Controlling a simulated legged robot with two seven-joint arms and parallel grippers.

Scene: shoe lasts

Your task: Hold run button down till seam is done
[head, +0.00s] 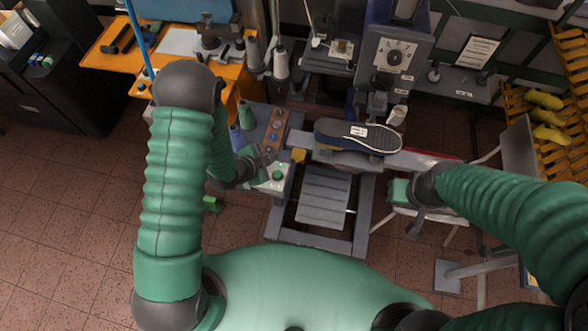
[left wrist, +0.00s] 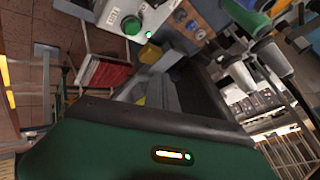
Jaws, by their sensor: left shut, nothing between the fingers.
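The green run button (head: 278,175) is on a pale plate of the control box (head: 282,190), left of the stitching machine. It also shows in the left wrist view (left wrist: 131,25), with a small lit green lamp (left wrist: 149,35) beside it. My left gripper (head: 262,172) is shut and empty, just left of the button in the head view; I cannot tell whether it touches it. A dark shoe with a pale-edged sole (head: 380,139) lies on the machine's arm under the grey head (head: 394,40). My right gripper (head: 416,222) hangs right of the machine, fingers unclear.
Green thread spools (head: 246,115) stand close behind the control box. An orange workbench (head: 105,60) with tools is at the back left. An orange rack with yellow shoe lasts (head: 548,115) is at the far right. The tiled floor (head: 60,200) at left is clear.

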